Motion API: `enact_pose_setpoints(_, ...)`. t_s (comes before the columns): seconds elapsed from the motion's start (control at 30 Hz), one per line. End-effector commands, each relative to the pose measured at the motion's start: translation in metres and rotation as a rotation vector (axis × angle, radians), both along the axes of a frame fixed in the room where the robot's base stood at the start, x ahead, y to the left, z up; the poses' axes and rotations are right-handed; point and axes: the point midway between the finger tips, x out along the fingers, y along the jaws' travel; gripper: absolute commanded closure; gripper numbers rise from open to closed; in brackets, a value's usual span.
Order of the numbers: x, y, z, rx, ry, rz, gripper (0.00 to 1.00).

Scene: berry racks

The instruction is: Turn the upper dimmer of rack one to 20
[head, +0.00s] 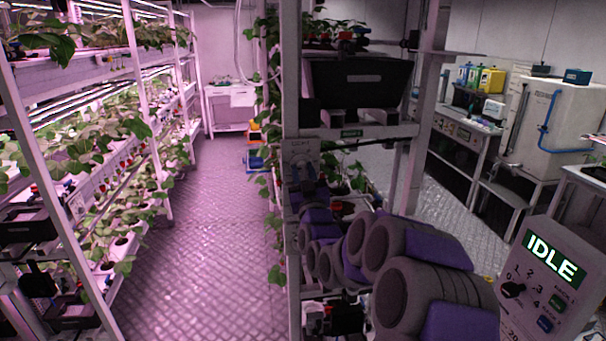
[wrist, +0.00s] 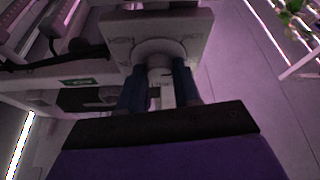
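The dimmer is a pale plate (head: 303,150) with a round knob, on the near post of the middle rack in the head view. In the wrist view the plate (wrist: 115,28) is ahead, with the round pale knob (wrist: 160,58) at its lower middle. My gripper (wrist: 160,78) has its two dark blue fingers apart, one on each side of the knob's line. Whether they touch the knob cannot be told. In the head view the gripper is largely hidden behind my purple-and-grey arm, just below the plate. The dial's setting is not readable.
A grey control panel (head: 552,275) reading IDLE stands at the lower right. A black bin (head: 357,85) sits on the rack shelf above right of the dimmer. A planted rack (head: 130,40) lines the left, with a clear aisle floor (head: 215,230) between.

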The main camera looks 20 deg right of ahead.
Motion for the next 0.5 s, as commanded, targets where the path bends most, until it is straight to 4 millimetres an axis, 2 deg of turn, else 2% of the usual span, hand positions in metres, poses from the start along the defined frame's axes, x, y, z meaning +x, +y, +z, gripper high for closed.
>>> enact_pose_setpoints(0.03,0.0003,-0.0002,0.0006,-0.001,-0.001,-0.001,0.91)
enact_pose_setpoints(0.13,0.0007,-0.0003,0.0004,-0.001,-0.001,-0.001,0.99)
enact_pose_setpoints(0.33,0.0012,0.0007,0.0006,0.020,-0.007,0.000,0.99)
enact_pose_setpoints(0.5,0.0017,0.0021,0.0005,0.132,-0.037,0.001,0.99)
